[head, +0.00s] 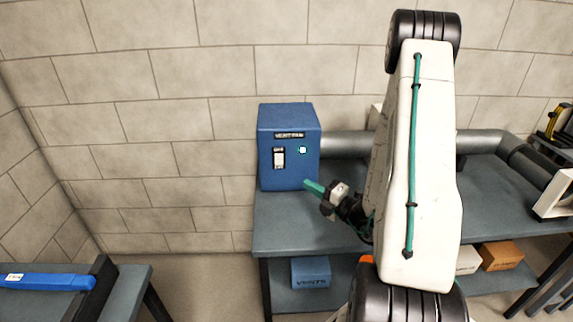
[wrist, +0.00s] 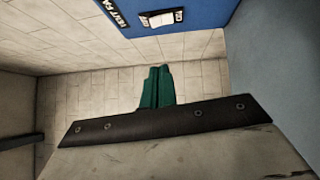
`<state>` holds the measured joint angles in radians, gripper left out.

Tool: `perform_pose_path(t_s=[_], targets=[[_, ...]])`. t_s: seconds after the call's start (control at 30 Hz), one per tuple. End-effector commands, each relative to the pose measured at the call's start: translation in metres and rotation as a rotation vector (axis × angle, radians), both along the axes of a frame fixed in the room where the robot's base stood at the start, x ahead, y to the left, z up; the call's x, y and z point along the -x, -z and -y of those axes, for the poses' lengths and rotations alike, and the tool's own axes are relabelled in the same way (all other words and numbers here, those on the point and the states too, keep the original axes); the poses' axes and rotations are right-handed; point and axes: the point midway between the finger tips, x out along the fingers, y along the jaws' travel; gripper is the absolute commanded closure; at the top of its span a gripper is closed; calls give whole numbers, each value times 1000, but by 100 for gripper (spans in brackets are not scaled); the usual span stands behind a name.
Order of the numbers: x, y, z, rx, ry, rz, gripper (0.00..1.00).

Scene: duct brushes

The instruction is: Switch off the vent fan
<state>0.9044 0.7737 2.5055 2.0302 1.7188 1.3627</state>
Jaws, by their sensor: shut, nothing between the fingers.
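The vent fan box (head: 290,155) is a blue case with a "VENT FAN" label, standing at the left end of the grey workbench. The switch also shows at the top of the wrist view (wrist: 163,19). My gripper (head: 309,186) has green fingers, shut and empty. It is in front of the box, below and right of the switch in the head view. In the wrist view the fingertips (wrist: 159,72) are apart from the switch. I cannot tell whether they touch the box.
The grey workbench (head: 275,230) has a lower shelf with a blue bin (head: 311,271) and an orange box (head: 502,255). A grey duct (head: 345,145) runs behind my arm. A blue object (head: 45,282) lies on another bench at the left. The floor between the benches is clear.

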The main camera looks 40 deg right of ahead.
Motion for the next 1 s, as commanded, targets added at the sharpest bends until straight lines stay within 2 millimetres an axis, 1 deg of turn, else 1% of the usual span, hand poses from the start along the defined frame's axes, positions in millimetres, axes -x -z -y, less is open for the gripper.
perform_pose_path(t_s=[0.13,0.27,0.5,0.63,0.7,0.8,1.0], targets=[[-7,-1,-2,2,-4,1,100],[-24,-3,-6,3,-6,2,100],[-75,-7,-17,4,-8,3,100],[-100,-9,-22,3,-6,2,100],[-110,-11,-13,5,-3,4,100],[-120,-12,-5,4,-2,3,100],[-130,-14,2,2,-2,0,100]])
